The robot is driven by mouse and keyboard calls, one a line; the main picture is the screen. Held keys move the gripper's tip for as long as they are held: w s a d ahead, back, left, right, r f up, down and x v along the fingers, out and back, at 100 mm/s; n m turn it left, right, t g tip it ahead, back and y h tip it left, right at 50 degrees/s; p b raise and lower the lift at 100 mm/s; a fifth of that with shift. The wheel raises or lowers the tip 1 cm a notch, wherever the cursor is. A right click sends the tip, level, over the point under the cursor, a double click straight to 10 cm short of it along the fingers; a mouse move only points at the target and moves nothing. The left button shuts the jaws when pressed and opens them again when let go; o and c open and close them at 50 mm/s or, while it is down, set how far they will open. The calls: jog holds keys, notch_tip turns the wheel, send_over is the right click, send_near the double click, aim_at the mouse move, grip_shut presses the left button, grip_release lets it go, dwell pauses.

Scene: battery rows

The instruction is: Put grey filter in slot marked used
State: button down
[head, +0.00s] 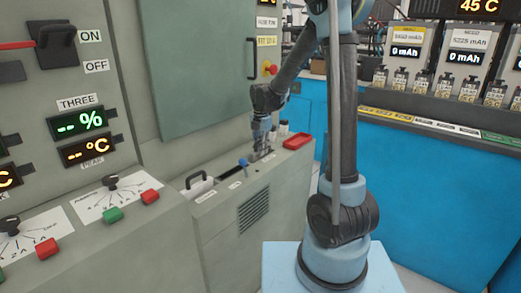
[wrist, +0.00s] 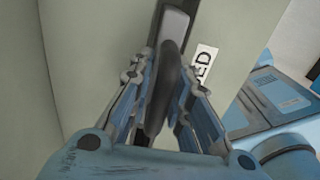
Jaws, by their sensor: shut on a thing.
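My gripper (wrist: 165,95) is shut on the dark handle (wrist: 168,75) of what I take to be the grey filter. Most of the filter's body is hidden below the handle and fingers. A dark-edged opening with a light grey piece (wrist: 175,24) shows just beyond the handle; I cannot tell whether that piece is part of the filter. A white label (wrist: 203,64) ending in "ED" lies right of the handle. In the head view my gripper (head: 261,150) points down at the low cabinet top, and the filter is too small to make out.
The low grey cabinet (head: 215,215) carries a pale block with a black handle (head: 198,183), a blue item (head: 243,166) and a red tray (head: 298,141). A grey control panel stands at left. A blue counter (head: 430,190) with battery testers is at right.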

jog(key=c, duration=1.5)
grip_release()
jog(key=shift+r, duration=0.1)
